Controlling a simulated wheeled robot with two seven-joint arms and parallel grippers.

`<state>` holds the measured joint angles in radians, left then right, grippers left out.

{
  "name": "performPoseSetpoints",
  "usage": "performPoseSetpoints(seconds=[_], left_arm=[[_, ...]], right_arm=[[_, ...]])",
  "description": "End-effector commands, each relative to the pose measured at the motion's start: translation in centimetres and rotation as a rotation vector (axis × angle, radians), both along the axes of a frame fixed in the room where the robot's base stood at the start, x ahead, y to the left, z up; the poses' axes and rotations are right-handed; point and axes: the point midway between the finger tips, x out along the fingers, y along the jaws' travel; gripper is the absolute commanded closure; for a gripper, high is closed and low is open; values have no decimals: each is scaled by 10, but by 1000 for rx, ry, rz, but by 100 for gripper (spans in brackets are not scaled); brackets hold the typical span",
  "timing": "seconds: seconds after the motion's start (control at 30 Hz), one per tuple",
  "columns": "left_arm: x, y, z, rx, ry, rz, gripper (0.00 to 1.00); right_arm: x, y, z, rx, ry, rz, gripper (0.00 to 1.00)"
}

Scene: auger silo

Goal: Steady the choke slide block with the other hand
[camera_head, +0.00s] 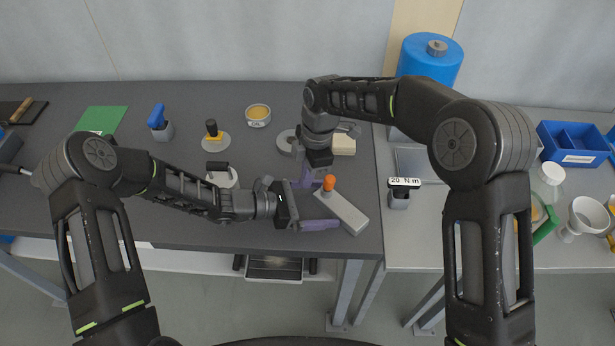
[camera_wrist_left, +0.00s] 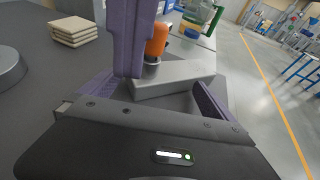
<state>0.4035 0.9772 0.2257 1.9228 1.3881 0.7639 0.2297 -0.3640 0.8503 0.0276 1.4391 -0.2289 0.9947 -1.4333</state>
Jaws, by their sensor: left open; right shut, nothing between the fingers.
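The choke slide block (camera_head: 345,214) is a light grey bar with an orange knob (camera_head: 329,182) at its far end, lying near the front edge of the dark table. In the left wrist view the block (camera_wrist_left: 180,80) is just ahead of my left gripper (camera_wrist_left: 155,90), with the orange knob (camera_wrist_left: 156,40) above it. My left gripper (camera_head: 315,205) is open, its purple fingers spread at the block's left end; contact cannot be told. My right gripper (camera_head: 324,178) is shut and empty, pointing down beside the orange knob. It also shows in the left wrist view (camera_wrist_left: 130,68), partly hiding the knob.
Behind stand a grey disc (camera_head: 285,142), cream pads (camera_head: 344,144), a yellow tin (camera_head: 258,115) and a yellow-knobbed disc (camera_head: 215,140). A tool labelled 20 N m (camera_head: 400,195) is on the right table. The front edge is close.

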Motion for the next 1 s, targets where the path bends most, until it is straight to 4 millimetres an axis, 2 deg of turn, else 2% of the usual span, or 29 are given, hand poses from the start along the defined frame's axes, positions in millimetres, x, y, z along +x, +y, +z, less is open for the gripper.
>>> performPoseSetpoints(seconds=[0.33,1.0], left_arm=[[3,-1,0,1,-2,4,0],[3,-1,1,0,-3,5,55]], right_arm=[[0,-2,-1,-3,2,-2,100],[0,-2,-1,-4,3,-1,100]])
